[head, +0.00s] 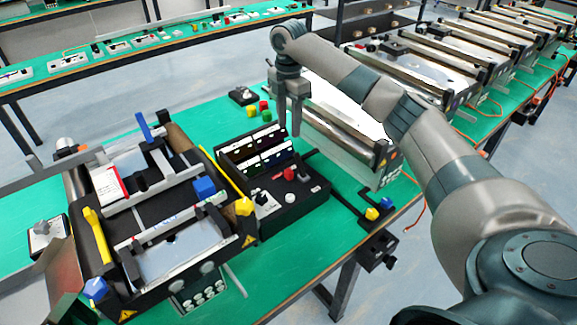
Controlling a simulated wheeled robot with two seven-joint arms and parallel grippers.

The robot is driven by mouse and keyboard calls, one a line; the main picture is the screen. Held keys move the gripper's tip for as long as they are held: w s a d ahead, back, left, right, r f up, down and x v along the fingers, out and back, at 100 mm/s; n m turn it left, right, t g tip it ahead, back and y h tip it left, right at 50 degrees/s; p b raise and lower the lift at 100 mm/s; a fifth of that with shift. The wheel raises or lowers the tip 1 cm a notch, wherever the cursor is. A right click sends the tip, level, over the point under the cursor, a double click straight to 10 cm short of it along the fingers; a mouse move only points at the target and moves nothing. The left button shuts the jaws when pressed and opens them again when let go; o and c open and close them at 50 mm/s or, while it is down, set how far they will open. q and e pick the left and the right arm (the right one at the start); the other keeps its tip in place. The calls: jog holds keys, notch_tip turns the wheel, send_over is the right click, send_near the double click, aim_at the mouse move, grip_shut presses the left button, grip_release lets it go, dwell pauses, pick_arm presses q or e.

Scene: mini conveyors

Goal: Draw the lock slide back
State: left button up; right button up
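No part is clearly marked as the lock slide. A small black block with yellow and blue knobs (378,210) sits at the front edge of the green table, at the end of a dark bar. The black conveyor unit (98,238) at the left carries a blue block (204,187), a yellow knob (244,206) and a yellow lever (92,222). My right gripper (289,131) points down over the table, behind the control box and left of a metal-topped conveyor. It appears empty; its finger gap is unclear. My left gripper is not in view.
The control box (309,204) with red and white knobs stands between the conveyor unit and my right arm. Small coloured buttons (264,109) and a black switch box (242,95) lie behind it. A metal-topped conveyor (335,145) stands under my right arm.

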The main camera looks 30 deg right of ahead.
aim_at(288, 170)
notch_tip(288, 170, down, 17)
jog(key=p, duration=0.5)
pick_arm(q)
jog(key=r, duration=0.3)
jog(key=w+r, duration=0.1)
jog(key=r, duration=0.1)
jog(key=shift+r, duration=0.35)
pick_arm(e)
jog(key=shift+r, duration=0.1)
grip_shut()
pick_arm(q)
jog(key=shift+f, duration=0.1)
